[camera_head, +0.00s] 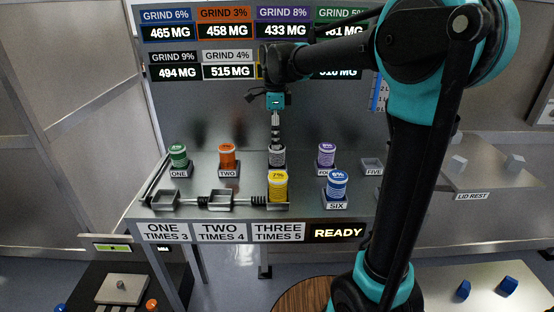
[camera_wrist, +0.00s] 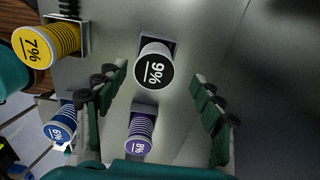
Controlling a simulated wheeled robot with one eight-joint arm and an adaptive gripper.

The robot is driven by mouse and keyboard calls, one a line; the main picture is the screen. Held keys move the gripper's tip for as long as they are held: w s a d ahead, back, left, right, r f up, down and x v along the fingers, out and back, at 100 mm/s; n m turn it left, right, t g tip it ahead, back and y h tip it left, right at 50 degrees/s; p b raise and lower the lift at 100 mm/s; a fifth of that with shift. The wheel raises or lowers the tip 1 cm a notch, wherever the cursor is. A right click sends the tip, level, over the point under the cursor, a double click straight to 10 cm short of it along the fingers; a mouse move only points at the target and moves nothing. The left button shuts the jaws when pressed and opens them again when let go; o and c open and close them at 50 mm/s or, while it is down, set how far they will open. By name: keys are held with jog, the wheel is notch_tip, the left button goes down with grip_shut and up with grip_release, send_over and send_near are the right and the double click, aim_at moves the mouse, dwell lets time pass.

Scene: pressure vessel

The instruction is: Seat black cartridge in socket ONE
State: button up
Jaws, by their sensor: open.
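The black cartridge, marked 9%, stands upright in its holder; its black top (camera_wrist: 153,71) faces me in the wrist view, and its striped body (camera_head: 277,158) shows in the head view. My gripper (camera_head: 276,137) is open and empty above it. In the wrist view the fingers (camera_wrist: 155,98) are spread on either side of the cartridge, with no contact visible. Socket ONE (camera_head: 163,201) is the empty left metal socket on the bench's front edge, above the "ONE TIMES 3" label.
Socket TWO (camera_head: 215,200) is empty; the yellow 7% cartridge (camera_head: 278,188) sits in the right socket. Green (camera_head: 178,157), orange (camera_head: 227,157), purple (camera_head: 326,155) and blue (camera_head: 337,185) cartridges stand in holders around. Holder FIVE (camera_head: 372,165) looks empty. The "READY" sign (camera_head: 338,233) is lit.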

aim_at(277, 153)
jog(key=shift+s+d+f, duration=0.15)
jog(key=shift+s+f, duration=0.05)
jog(key=shift+f, duration=1.35)
jog(key=shift+s+d+f, duration=0.1)
jog(key=shift+s+f, duration=0.05)
jog(key=shift+f, duration=1.35)
jog(key=c, duration=1.5)
jog(key=shift+r, duration=0.15)
